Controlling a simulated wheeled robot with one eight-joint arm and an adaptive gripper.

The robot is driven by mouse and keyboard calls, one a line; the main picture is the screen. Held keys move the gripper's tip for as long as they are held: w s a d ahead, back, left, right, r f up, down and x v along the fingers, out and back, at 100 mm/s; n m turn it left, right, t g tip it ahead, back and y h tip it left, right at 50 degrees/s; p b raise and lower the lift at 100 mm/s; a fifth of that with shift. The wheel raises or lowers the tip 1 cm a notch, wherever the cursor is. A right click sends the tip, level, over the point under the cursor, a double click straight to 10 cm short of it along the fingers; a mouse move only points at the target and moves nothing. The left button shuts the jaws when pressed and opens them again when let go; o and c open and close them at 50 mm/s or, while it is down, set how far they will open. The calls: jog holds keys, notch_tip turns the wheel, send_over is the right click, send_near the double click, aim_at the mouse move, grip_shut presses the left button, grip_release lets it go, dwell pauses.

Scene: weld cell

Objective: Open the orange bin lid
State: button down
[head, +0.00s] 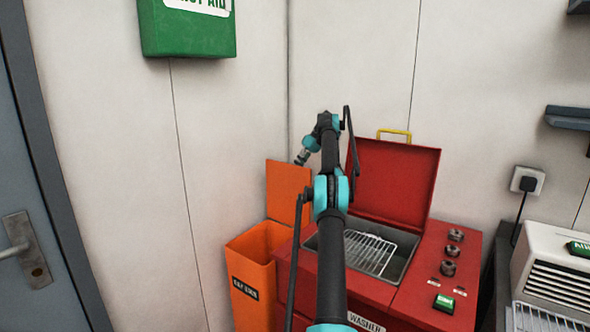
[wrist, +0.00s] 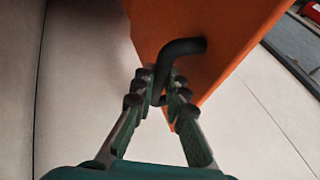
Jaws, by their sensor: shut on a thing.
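The orange bin (head: 247,250) stands in the corner at the left of the red parts washer, its top open. Its orange lid (head: 284,188) stands raised, roughly upright, at the back of the bin. In the wrist view the lid (wrist: 220,35) fills the upper middle, with a bent black handle (wrist: 184,47) on it. My gripper (wrist: 161,92) is shut on the end of this handle. In the head view my gripper (head: 301,158) is small, by the top edge of the lid. The handle is too small to make out there.
The red washer (head: 420,262) has its red lid (head: 393,180) up and a wire rack (head: 369,252) in its basin. A green first aid box (head: 188,32) hangs on the wall. A grey door (head: 30,200) is at the left. Bare wall lies left of the bin.

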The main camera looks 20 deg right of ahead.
jog(key=shift+f, duration=0.15)
jog(key=c, duration=1.7)
grip_release()
jog(key=shift+w, duration=0.1)
jog(key=shift+c, duration=0.2)
jog(key=shift+o, duration=1)
jog(key=shift+a, duration=0.15)
